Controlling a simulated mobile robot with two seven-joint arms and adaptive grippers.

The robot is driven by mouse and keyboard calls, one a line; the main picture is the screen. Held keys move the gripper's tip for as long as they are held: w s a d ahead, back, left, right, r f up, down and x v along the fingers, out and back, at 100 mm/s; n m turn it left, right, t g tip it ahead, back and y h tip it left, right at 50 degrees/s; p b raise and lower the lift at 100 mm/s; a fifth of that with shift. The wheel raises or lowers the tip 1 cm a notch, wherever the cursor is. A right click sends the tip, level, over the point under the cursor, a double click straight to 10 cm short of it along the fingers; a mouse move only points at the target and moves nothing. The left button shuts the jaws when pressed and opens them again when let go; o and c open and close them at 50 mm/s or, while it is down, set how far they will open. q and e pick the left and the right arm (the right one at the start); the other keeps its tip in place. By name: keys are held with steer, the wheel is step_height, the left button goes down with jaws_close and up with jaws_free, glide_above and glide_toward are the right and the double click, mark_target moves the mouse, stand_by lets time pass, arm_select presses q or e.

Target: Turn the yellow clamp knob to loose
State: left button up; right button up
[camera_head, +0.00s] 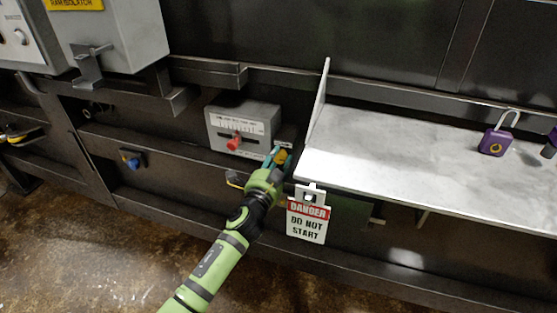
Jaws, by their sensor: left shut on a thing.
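The yellow clamp knob (282,156) sits at the lower right corner of a grey box (243,128) with a printed scale and a red handle (234,143). My left gripper (277,157) reaches up from below and is shut on the yellow knob. Its fingers hide part of the knob, so I cannot tell how far it is turned.
A metal shelf (400,168) juts out close to the right of my left gripper, with a purple padlock (495,139) on it. A danger tag (307,221) hangs below its corner. A blue knob (131,159) is on the left.

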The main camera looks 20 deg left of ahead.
arm_select(q)
steer(key=shift+a, duration=0.1)
steer(key=o, duration=1.1)
steer(key=shift+o, duration=0.2)
steer(key=s, duration=1.2)
steer(key=shift+a+f, duration=0.2)
